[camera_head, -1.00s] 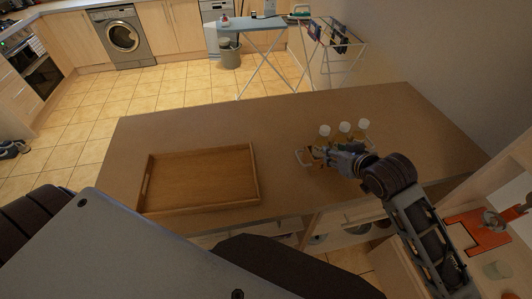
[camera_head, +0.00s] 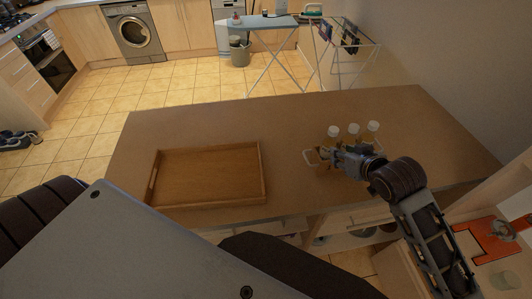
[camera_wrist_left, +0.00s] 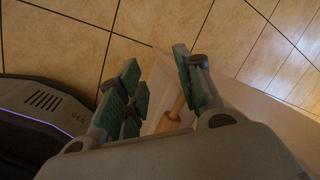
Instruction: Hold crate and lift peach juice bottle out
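A small crate (camera_head: 311,157) with a pale handle frame stands on the brown counter at the right of the head view. Several bottles with whitish caps (camera_head: 353,130) and yellowish bodies stand in it; which is the peach juice cannot be told. My right gripper (camera_head: 328,156) is at the crate's near side, over its left part, and hides much of it. Whether its fingers are closed on the crate is too small to see. My left gripper (camera_wrist_left: 157,80) shows in the left wrist view, its green-padded fingers spread with nothing between them, above tiled floor and a counter side.
An empty wooden tray (camera_head: 208,203) lies on the left of the counter (camera_head: 250,122). Bare counter separates the tray from the crate. Shelves sit below the counter's near edge. An orange-red item (camera_head: 487,240) lies on a side surface at the right. An ironing board (camera_head: 262,22) stands far behind.

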